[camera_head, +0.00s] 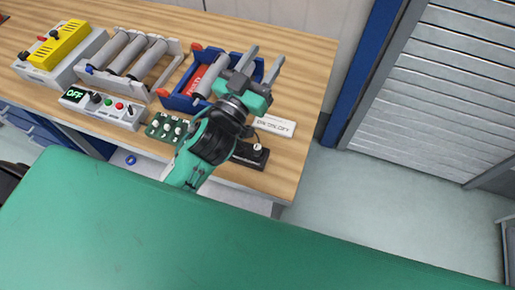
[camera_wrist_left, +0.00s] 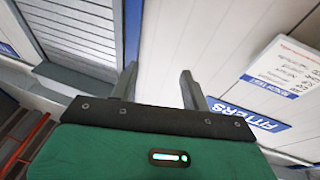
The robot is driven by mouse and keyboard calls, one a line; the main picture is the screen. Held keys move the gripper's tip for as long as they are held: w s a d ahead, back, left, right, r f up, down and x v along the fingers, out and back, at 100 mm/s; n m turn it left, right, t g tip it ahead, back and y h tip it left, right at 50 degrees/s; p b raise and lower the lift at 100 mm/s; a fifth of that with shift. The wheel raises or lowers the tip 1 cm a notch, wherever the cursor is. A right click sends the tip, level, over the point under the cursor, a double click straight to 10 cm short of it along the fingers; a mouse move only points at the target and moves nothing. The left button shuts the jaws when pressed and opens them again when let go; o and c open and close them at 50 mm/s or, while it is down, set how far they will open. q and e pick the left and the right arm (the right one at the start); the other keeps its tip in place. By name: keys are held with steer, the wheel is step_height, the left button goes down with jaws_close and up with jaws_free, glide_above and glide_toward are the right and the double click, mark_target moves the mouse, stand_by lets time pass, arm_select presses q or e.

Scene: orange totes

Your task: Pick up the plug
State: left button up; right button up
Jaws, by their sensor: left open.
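In the left wrist view the open fingers (camera_wrist_left: 158,75) point towards a wall and a shutter, with no plug in sight. I cannot clearly make out a plug. A black device (camera_head: 250,158) with a small pale round part (camera_head: 257,148) lies at the table's near right edge, partly behind my left arm. My right gripper is not in view.
The table's right end is clear.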

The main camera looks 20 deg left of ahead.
arm_select(q)
steer(key=s+d+r+m+g+h, duration=0.4)
steer(key=d+r+m+g+h, duration=0.15)
steer(key=m+h, duration=0.3)
steer(key=s+d+r+m+g+h, duration=0.4)
steer(key=d+r+m+h, duration=0.15)
steer(key=m+h, duration=0.35)
steer(key=s+d+f+m+g, duration=0.2)
steer(key=s+d+m+g, duration=0.4)
steer(key=g, duration=0.6)
steer(key=y, duration=2.3)
glide_above(258, 147)
step_height(258, 147, down, 19)
steer(key=shift+n+t, duration=0.35)
step_height(258, 147, down, 8)
steer(key=shift+r+p, duration=0.25)
steer(key=shift+p, duration=0.05)
step_height(258, 147, down, 5)
steer(key=shift+a+r+p, duration=0.1)
steer(key=shift+a+p, duration=0.05)
steer(key=shift+p, duration=0.95)
steer(key=shift+f, duration=0.3)
jaws_close()
